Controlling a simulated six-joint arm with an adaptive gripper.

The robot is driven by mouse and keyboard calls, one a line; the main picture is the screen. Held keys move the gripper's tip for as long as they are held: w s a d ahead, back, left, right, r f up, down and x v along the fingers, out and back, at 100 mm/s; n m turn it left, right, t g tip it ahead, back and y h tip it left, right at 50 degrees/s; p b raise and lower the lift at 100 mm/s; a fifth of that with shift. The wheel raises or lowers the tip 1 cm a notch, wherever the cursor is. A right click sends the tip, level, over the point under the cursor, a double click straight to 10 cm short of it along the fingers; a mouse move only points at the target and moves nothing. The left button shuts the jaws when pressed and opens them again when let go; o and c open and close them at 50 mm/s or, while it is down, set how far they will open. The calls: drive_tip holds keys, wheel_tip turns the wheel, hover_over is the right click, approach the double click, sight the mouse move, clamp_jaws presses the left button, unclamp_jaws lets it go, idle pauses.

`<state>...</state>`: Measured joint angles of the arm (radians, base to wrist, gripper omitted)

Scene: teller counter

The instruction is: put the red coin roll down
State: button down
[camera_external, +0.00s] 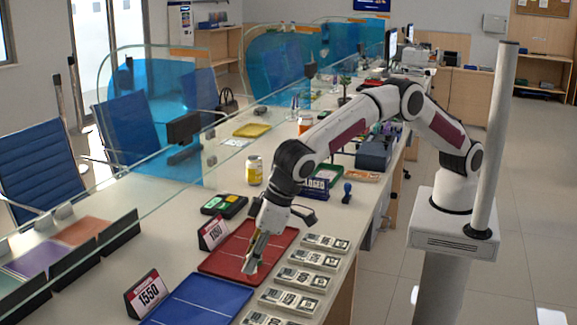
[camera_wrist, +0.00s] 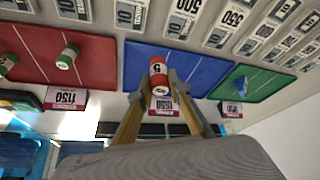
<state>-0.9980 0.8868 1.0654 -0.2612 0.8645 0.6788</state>
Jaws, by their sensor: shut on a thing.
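The red coin roll (camera_wrist: 159,84), with a pale band, is between the fingertips of my gripper (camera_wrist: 160,76) in the wrist view. My gripper is shut on it, and the roll appears against the near edge of the blue tray (camera_wrist: 205,72). In the outside view my gripper (camera_external: 253,256) points down in front of the red tray (camera_external: 283,238), close to the blue tray (camera_external: 205,297). The coin roll cannot be made out there. The height of the roll above the counter is hard to tell.
The red tray holds green-and-white coin rolls (camera_wrist: 68,57) in the wrist view. A green tray (camera_wrist: 262,82) lies right of the blue one. Number signs (camera_external: 147,293) stand along the trays, and banknote bundles (camera_external: 303,278) lie opposite. A glass screen runs along the counter.

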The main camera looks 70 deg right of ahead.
sight(254, 279)
drive_tip(key=shift+s+d+f+m, duration=0.1)
drive_tip(key=shift+d+m, duration=0.2)
idle(0.4)
drive_tip(key=shift+f, duration=3.1)
drive_tip(key=shift+f, duration=1.9)
drive_tip(key=shift+f, duration=0.1)
drive_tip(key=c, duration=1.9)
unclamp_jaws()
